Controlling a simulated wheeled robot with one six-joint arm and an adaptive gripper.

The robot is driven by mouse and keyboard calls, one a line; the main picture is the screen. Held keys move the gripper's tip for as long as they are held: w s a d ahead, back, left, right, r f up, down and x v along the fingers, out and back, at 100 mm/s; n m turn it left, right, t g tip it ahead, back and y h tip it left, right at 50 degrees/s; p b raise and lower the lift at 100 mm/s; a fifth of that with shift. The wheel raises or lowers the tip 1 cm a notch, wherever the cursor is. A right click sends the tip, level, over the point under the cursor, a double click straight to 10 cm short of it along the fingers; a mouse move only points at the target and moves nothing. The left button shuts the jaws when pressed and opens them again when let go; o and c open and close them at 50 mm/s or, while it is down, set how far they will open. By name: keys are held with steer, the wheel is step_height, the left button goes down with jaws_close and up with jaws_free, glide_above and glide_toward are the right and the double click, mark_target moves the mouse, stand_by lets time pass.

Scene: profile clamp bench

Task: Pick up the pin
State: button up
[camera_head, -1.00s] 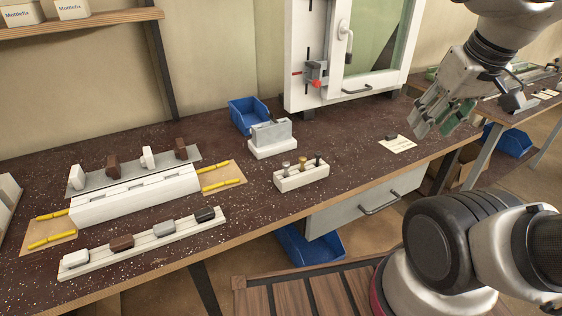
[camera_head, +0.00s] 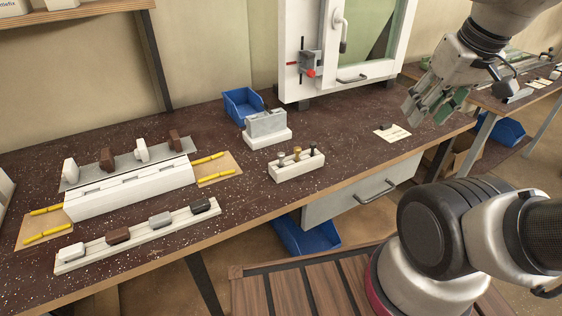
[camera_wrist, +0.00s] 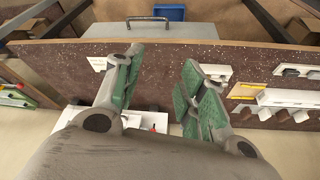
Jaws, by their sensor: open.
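Several pins could be meant. Three stand upright in a white block (camera_head: 297,171) near the bench's front edge: a grey pin (camera_head: 282,159), a brass-coloured pin (camera_head: 297,153) and a dark pin (camera_head: 312,150). In the wrist view the block (camera_wrist: 216,71) shows small beyond my right finger, and its pins are hard to make out. My gripper (camera_head: 425,110) is open and empty, with green finger pads. It hangs above the bench's right end, well to the right of the block. In the wrist view my gripper's fingers (camera_wrist: 160,66) stand wide apart.
A grey-white fixture (camera_head: 266,134) and a blue bin (camera_head: 243,104) stand behind the block. A white clamp body (camera_head: 130,190) and a rail of small blocks (camera_head: 140,236) lie left. A white card (camera_head: 392,134) lies on the bench right, with bare surface between.

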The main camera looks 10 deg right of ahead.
steer(key=shift+o, duration=0.2)
steer(key=n+g, duration=0.4)
steer(key=n, duration=1.3)
glide_above(281, 154)
steer(key=f, duration=1.1)
steer(key=shift+s+f, duration=0.2)
steer(key=shift+s, duration=0.1)
steer(key=shift+n, duration=0.5)
steer(key=shift+w+f+n, duration=0.1)
steer(key=shift+f+n, duration=0.05)
steer(key=shift+n, duration=0.15)
steer(key=f, duration=0.7)
steer(key=shift+w+f, duration=0.25)
steer(key=shift+f, duration=0.05)
